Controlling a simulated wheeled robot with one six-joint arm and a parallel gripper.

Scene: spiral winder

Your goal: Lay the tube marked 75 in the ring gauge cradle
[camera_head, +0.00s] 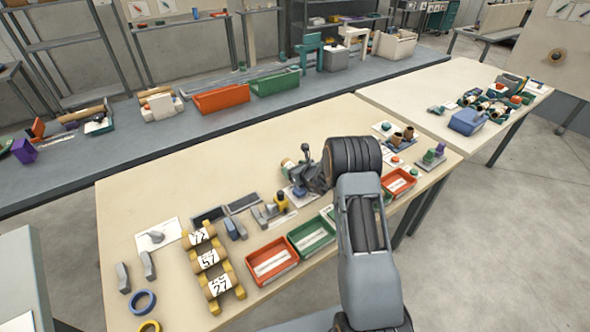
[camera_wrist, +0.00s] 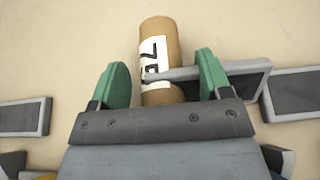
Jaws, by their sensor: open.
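In the wrist view a brown cardboard tube (camera_wrist: 160,35) with a white label lies between my gripper's two green-padded fingers. The label shows a 7, and a second character is partly hidden. My gripper (camera_wrist: 162,80) is open, with a finger on each side of the tube; I cannot tell whether either touches it. In the head view my gripper (camera_head: 308,178) is over the middle of the table, and the tube is hard to make out there. I cannot tell which item is the ring gauge cradle; two grey blocks (camera_head: 149,265) stand at the table's left.
A blue ring (camera_head: 142,301) and a yellow ring (camera_head: 150,327) lie at front left. Orange (camera_head: 272,280) and green (camera_head: 330,248) trays line the front edge. The table's back left is clear.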

